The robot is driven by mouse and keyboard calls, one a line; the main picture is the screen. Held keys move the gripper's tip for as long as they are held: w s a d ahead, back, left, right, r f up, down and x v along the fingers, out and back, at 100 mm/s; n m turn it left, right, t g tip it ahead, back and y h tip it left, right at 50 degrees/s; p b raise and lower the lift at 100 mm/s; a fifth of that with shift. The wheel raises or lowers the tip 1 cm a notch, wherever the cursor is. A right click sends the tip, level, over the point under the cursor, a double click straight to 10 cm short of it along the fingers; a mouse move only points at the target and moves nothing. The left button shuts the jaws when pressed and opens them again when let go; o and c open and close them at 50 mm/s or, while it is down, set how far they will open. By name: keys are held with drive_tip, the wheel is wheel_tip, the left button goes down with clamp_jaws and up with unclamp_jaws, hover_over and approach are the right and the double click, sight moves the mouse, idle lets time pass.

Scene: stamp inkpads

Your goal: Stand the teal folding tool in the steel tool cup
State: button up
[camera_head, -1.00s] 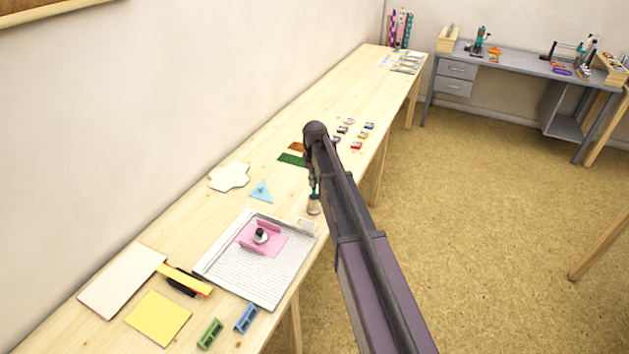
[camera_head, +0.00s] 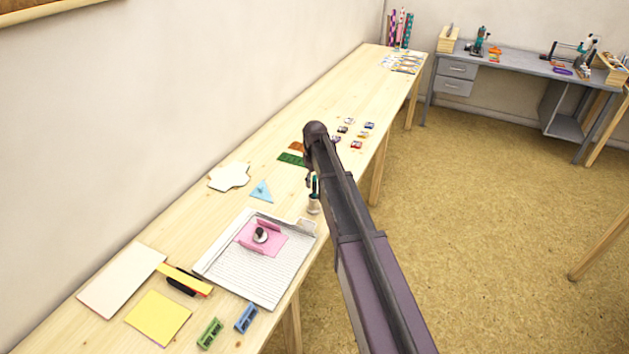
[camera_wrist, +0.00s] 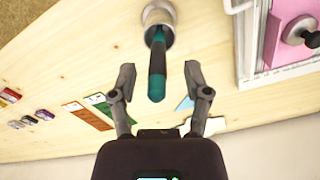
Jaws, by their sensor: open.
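The teal folding tool (camera_wrist: 157,70) stands in the steel tool cup (camera_wrist: 165,18), its lower part inside the cup and its teal and dark handle sticking out of the mouth. In the head view the tool (camera_head: 315,184) rises from the cup (camera_head: 314,205) near the table's right edge, beside the scoring board. My gripper (camera_wrist: 160,79) is open, with its two fingers on either side of the handle and gaps visible between each finger and the tool. In the head view my arm hides much of the gripper.
A white gridded board (camera_head: 270,280) with a pink card (camera_head: 262,240) and a dark-knobbed stamp lies beside the cup. A light blue triangle (camera_head: 261,191), green card (camera_head: 291,159) and several inkpads (camera_head: 356,145) lie around. The table's front edge is close to the cup.

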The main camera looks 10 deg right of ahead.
drive_tip(key=shift+r, duration=0.2)
wheel_tip(320, 180, up, 11)
drive_tip(key=p, duration=1.1)
drive_tip(key=shift+f, duration=0.2)
idle(1.1)
drive_tip(key=s+m, duration=0.6)
drive_tip(key=s, duration=2.3)
drive_tip(key=shift+d+m, duration=0.3)
drive_tip(key=shift+d, duration=0.15)
